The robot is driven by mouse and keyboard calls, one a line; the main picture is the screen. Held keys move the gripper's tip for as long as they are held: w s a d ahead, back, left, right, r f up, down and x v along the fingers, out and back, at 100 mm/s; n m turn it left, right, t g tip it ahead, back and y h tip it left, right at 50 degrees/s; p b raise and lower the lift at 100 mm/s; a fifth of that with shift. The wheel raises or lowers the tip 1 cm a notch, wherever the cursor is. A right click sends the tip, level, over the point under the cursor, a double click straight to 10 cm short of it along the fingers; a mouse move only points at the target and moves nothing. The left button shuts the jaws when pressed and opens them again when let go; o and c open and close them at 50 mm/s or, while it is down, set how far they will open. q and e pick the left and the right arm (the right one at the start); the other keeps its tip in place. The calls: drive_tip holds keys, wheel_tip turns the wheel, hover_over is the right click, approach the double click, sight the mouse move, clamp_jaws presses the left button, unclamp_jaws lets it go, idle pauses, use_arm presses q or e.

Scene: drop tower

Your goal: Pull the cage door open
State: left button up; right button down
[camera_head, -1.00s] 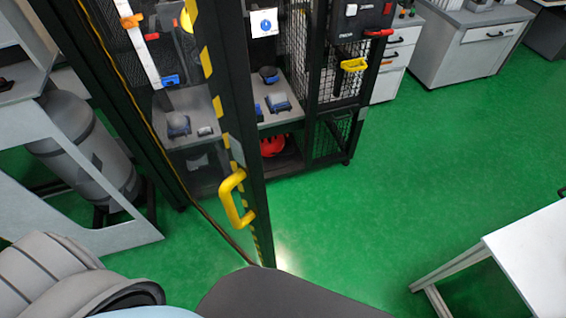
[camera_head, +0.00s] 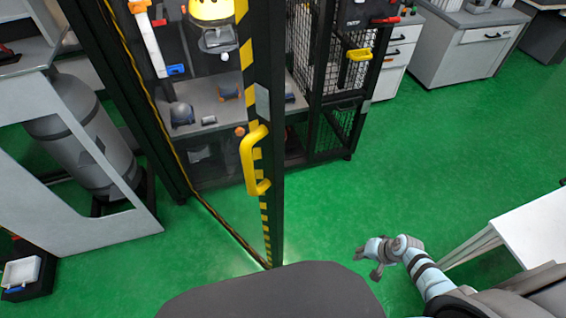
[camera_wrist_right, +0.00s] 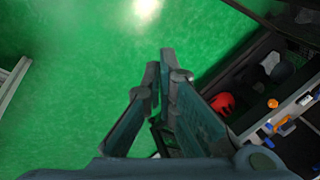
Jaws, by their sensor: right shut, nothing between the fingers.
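The cage door (camera_head: 273,190) is a tall dark frame with yellow-and-black striped edging, left of centre in the head view. A yellow bar handle (camera_head: 249,160) stands out from it. The handle is not seen there. My left gripper is out of view.
A grey cylinder (camera_head: 80,135) stands under a white bench (camera_head: 105,215) at the left. A white table (camera_head: 540,235) is at the right. Grey cabinets (camera_head: 466,45) stand at the back right. Green floor (camera_head: 400,160) is clear right of the door.

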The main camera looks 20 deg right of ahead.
drive_tip(key=w+a+r+t+y+b, duration=0.35)
drive_tip(key=w+r+y, duration=0.45)
drive_tip(key=w+r, duration=1.05)
drive_tip(key=s+a+r+n+g+y+b, duration=0.15)
drive_tip(key=r+y, duration=0.25)
drive_tip(key=r, duration=0.7)
drive_tip(key=s+a+r+n+g+y+b, duration=0.1)
drive_tip(key=s+a+r+n+y+b, duration=0.15)
drive_tip(key=r, duration=0.85)
use_arm(q)
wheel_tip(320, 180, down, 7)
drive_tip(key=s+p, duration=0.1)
drive_tip(key=p, duration=0.2)
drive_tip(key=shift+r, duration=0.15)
use_arm(e)
drive_tip(key=s+a+r+n, duration=0.1)
drive_tip(key=a, duration=1.1)
drive_tip(key=shift+s+g+y, duration=0.15)
drive_tip(key=shift+g+y, duration=0.25)
drive_tip(key=shift+y, duration=0.05)
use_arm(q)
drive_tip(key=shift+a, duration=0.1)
use_arm(e)
drive_tip(key=shift+a, duration=0.15)
